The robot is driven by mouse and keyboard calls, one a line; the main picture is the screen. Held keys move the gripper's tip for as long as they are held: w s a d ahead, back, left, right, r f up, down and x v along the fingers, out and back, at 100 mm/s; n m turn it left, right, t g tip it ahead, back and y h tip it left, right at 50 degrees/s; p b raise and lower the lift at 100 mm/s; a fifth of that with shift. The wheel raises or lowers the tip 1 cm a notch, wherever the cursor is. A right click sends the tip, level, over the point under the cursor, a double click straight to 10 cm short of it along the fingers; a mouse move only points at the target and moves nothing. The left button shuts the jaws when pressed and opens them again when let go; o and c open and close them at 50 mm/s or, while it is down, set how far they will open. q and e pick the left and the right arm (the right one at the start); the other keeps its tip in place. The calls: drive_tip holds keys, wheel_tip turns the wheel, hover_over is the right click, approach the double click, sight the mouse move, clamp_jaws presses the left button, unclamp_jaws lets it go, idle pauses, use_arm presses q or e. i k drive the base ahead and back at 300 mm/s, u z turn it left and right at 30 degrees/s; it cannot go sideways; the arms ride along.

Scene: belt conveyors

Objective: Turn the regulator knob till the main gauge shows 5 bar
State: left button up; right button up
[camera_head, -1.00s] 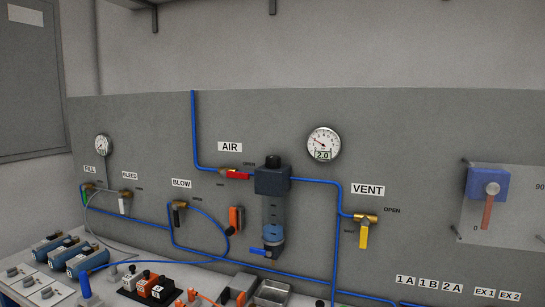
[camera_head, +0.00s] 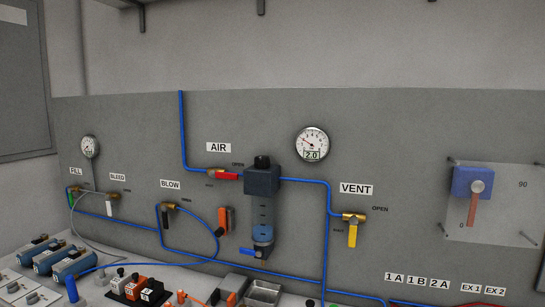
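The regulator knob (camera_head: 262,162) is a black cap on top of the dark blue regulator body (camera_head: 262,181), with a clear filter bowl (camera_head: 263,215) below it. The main gauge (camera_head: 312,143) is a round white dial on the panel, up and to the right of the regulator. Its digital readout shows 2.0. The AIR valve (camera_head: 226,175) has a red handle lying level along the blue pipe, left of the regulator. Neither of my grippers is in view, and nothing touches the knob.
The VENT valve (camera_head: 353,228) has a yellow handle hanging down. A small gauge (camera_head: 89,145) is at the left above the FILL and BLEED valves. A plate with a blue block and red lever (camera_head: 473,208) is at the right. Parts and trays (camera_head: 262,291) crowd the bench.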

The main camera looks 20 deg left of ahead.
sight(261, 162)
drive_tip(key=k, duration=1.2)
drive_tip(key=u, duration=0.9)
drive_tip(key=i, duration=1.1)
drive_tip(key=z, duration=0.2)
